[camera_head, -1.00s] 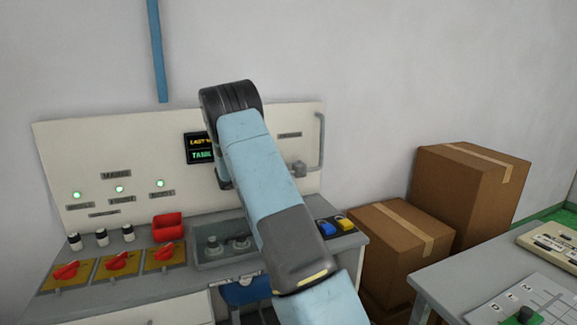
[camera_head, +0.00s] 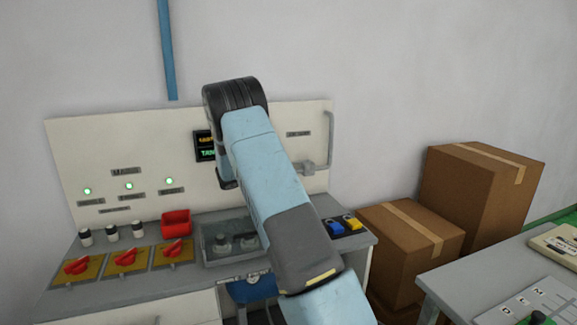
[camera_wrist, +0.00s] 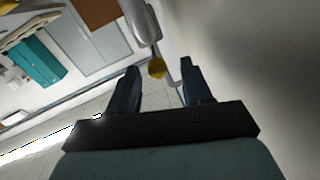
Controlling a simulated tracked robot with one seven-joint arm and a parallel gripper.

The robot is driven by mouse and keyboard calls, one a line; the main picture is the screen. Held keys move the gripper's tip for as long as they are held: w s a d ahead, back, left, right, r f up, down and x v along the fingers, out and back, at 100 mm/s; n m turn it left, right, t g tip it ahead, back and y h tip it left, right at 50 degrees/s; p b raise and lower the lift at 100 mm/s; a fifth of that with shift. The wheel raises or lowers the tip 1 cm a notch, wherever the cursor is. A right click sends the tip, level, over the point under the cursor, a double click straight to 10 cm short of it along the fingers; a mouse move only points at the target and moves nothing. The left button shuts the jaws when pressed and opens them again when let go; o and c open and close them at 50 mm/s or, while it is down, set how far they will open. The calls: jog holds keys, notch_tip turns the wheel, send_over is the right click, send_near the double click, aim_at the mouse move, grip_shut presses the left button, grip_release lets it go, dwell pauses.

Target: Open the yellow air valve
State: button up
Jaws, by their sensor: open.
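In the wrist view, the two dark fingers of my gripper (camera_wrist: 160,64) stand wide apart with nothing clamped between them. A small round yellow part (camera_wrist: 157,68), which looks like the yellow air valve's handle, shows in the gap between the fingertips, under the end of a pale grey pipe (camera_wrist: 142,20). I cannot tell how far beyond the tips it is, and no contact shows. In the head view, my arm covers the middle of the panel, and my fingers and the yellow part are not clearly seen there. A grey pipe (camera_head: 330,140) runs down the panel's right edge to a grey fitting (camera_head: 308,167).
Cardboard boxes (camera_head: 485,195) stand to the right. Another table (camera_head: 470,270) is at the lower right.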

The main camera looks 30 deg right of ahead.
jog(key=a, duration=1)
jog(key=shift+s, duration=0.15)
jog(key=shift+f, duration=0.1)
